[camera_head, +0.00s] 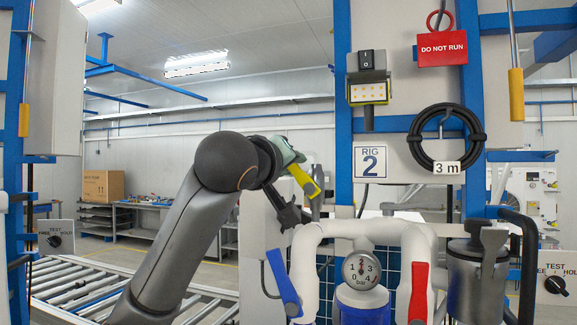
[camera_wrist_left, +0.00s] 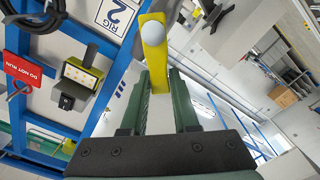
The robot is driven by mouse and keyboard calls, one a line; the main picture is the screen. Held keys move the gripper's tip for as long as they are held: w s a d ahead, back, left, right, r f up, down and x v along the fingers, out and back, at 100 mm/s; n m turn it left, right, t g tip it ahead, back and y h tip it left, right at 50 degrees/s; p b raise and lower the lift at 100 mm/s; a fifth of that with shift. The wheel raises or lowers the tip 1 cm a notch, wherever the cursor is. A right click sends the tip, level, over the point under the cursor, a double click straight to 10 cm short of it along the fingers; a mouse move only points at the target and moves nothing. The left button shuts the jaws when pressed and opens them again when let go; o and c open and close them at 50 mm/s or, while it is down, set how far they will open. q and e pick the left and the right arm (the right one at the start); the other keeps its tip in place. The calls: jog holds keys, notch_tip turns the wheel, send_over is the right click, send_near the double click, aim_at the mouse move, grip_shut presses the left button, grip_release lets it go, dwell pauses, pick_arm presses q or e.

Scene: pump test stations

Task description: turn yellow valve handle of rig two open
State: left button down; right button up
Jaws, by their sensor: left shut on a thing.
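The yellow valve handle (camera_head: 303,181) of rig two stands at a tilt left of the rig two sign (camera_head: 370,161) in the head view. My left gripper (camera_head: 290,155) has its green fingers shut on it at its upper end. In the left wrist view the yellow handle (camera_wrist_left: 153,68) lies between the two fingers of my left gripper (camera_wrist_left: 160,78), with a round pale cap on its face. The valve body behind the handle is largely hidden by my wrist. My right gripper is not in view.
A blue handle (camera_head: 284,283), white pipes with a pressure gauge (camera_head: 361,270), a red handle (camera_head: 419,291) and a grey canister (camera_head: 478,281) stand below and to the right. A coiled black hose (camera_head: 447,138) and a red DO NOT RUN tag (camera_head: 442,48) hang above.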

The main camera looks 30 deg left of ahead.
pick_arm(q)
jog(key=c, duration=0.7)
grip_release()
jog(key=shift+r, duration=0.1)
